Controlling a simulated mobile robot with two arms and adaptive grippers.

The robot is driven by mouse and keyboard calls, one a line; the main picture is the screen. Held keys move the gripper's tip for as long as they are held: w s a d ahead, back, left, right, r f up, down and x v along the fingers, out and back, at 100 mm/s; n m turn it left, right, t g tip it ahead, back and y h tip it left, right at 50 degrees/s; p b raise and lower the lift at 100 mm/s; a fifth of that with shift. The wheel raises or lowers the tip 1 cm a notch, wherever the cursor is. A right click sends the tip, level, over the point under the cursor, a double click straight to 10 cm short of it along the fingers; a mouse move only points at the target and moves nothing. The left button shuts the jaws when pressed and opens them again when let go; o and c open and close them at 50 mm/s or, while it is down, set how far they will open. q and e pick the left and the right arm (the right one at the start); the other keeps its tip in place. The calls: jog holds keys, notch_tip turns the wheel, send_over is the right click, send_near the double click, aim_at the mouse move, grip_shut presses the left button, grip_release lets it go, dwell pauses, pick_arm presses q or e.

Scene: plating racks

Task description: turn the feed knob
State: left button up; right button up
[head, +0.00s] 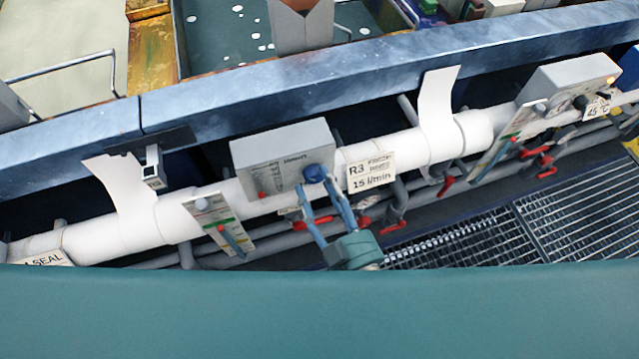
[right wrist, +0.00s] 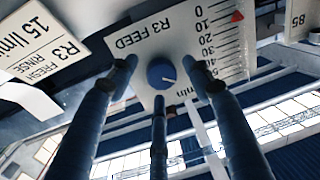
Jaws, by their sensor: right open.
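The feed knob (head: 314,173) is a round blue knob on the lower right part of a grey box (head: 270,155) on the white pipe. In the right wrist view the knob (right wrist: 160,73) sits on a white plate (right wrist: 165,35) lettered R3 FEED, upside down, with a scale and a red pointer (right wrist: 237,16) near its low end. The knob's white line points to the lower right. My right gripper (head: 320,188) is open, its fingers spread around the knob. Whether they touch it is unclear. My left gripper is out of view.
A sign (head: 371,173) reading R3, 15 l/min hangs right of the box. Several red-handled valves (head: 393,226) sit below the pipe (head: 93,238). A lever gauge plate (head: 217,225) stands at left. Metal grating (head: 480,250) covers the lower right.

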jog(key=v, duration=1.1)
jog(key=shift+s, duration=0.2)
jog(key=shift+d, duration=0.1)
jog(key=s+d+f+m+g+h, duration=0.1)
jog(key=s+d+f+g+h, duration=0.15)
jog(key=f, duration=1.25)
jog(key=s+d+f+m+g+h, duration=0.1)
jog(key=s+d+f+g, duration=0.2)
jog(key=f, duration=1.2)
jog(key=s+d+f+g+h, duration=0.1)
jog(key=s+d+f+g, duration=0.4)
jog(key=s+f, duration=0.3)
jog(key=s+d+f+m+g+h, duration=0.1)
jog(key=s+d+f+g+h, duration=0.1)
jog(key=s+d+f+g, duration=0.3)
jog(key=s+d+f, duration=0.3)
jog(key=f, duration=0.4)
jog(key=shift+f+m, duration=0.3)
jog(key=shift+h, duration=0.25)
